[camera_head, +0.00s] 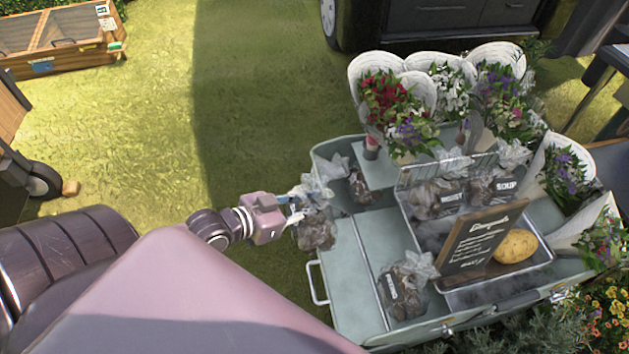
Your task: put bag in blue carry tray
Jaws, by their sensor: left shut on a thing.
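My left gripper (294,209) is shut on a clear bag of dark contents (316,234), holding it by its gathered top. The bag hangs at the left edge of a grey-blue, tray-like stand (345,262) with compartments; I cannot tell whether it touches the edge. Which part is the blue carry tray is not clear. A similar bag (361,187) sits in the back left compartment. Another bag (404,292) stands at the front. My right gripper is not in view.
A dark sign board (478,243) leans beside a potato (516,246). Wrapped bouquets (405,105) stand along the back and right (568,170). A white side handle (315,283) sticks out at left. The middle compartment (388,236) is bare. Open grass (230,110) lies behind left.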

